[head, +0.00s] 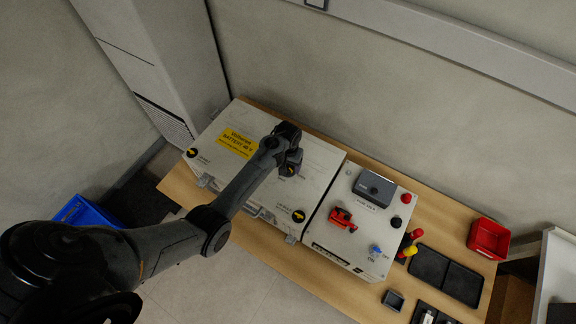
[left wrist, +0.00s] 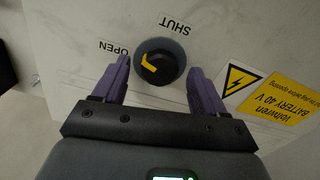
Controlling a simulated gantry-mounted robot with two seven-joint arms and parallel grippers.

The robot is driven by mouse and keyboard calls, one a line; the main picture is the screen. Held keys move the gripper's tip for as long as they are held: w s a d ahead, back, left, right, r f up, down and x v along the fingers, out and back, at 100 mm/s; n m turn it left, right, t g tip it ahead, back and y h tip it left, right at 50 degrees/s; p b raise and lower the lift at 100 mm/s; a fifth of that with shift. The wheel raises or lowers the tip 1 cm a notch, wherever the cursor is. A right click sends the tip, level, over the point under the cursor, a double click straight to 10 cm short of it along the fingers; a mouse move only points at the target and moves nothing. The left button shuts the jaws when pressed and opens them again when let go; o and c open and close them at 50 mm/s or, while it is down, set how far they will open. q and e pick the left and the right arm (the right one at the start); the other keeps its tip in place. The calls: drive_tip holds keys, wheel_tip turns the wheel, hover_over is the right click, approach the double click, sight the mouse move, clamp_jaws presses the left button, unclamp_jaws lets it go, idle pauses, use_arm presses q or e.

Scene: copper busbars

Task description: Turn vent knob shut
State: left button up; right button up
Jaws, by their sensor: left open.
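The vent knob (left wrist: 166,68) is round and black with a yellow pointer, on a pale lid. Its pointer lies on the left side, toward the printed word OPEN (left wrist: 113,48); the word SHUT (left wrist: 176,23) is above the knob. My left gripper (left wrist: 159,66) is open, with one purple finger on each side of the knob and visible gaps; whether the fingers reach down beside it is unclear. In the head view, my left gripper (head: 293,163) is over the white battery box (head: 225,185) and partly hides the knob. My right gripper is not in view.
Other black and yellow knobs sit on the box's left corner (head: 192,152) and front edge (head: 299,215). A yellow battery label (head: 237,143) is left of my gripper. A second box (head: 335,250) to the right carries a red clamp-like part (head: 342,219) and a grey block (head: 374,189).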

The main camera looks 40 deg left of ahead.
use_arm(q)
drive_tip(key=shift+f, duration=0.45)
drive_tip(key=c, duration=1.1)
drive_tip(key=shift+o, duration=0.2)
